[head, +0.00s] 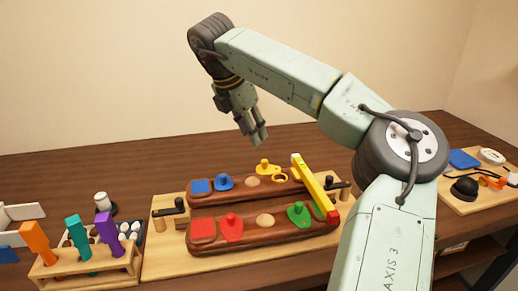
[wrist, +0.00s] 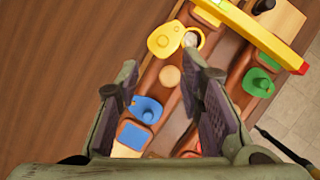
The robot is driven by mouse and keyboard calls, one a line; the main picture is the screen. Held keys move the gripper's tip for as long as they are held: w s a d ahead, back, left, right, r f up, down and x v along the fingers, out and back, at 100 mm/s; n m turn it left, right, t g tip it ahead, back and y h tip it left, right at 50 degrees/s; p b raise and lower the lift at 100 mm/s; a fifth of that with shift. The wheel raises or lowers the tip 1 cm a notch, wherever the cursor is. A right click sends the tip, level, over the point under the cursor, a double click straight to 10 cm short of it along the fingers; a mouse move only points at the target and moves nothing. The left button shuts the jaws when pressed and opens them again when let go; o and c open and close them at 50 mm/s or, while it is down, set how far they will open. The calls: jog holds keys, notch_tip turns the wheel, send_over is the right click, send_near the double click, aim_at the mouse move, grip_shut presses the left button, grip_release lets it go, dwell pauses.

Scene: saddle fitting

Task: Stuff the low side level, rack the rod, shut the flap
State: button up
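Two brown padded panels (head: 290,236) lie side by side on a wooden board (head: 170,262). On the far panel, the yellow flap (head: 266,168) is swung aside from a round yellow-rimmed opening (head: 280,178); in the wrist view something pale shows inside the opening (wrist: 193,38). The blue flap (head: 224,182), red flap (head: 231,228) and green flap (head: 299,214) lie flat on the panels. A yellow rod (head: 314,183) with a red end lies across the right part of both panels. My gripper (head: 258,140) is open and empty above the far panel; its fingers also show in the wrist view (wrist: 163,80).
A wooden rack (head: 85,272) holds orange, teal and purple upright tools at the left. Behind it are a dark tray (head: 131,243) with pale round pieces and a white-topped bottle (head: 101,200). Another board (head: 466,204) with small items lies at the right. The table's back is clear.

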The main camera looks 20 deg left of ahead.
aim_at(265, 161)
jog(key=p+x, duration=0.1)
jog(key=x, duration=0.2)
jog(key=p+x, duration=0.1)
jog(key=x, duration=0.3)
jog(key=p+x, duration=0.1)
jog(key=x, duration=0.2)
jog(key=shift+w+d+f, duration=0.15)
jog(key=shift+d+f, duration=0.05)
jog(key=shift+d, duration=0.15)
jog(key=shift+c, duration=0.5)
grip_shut()
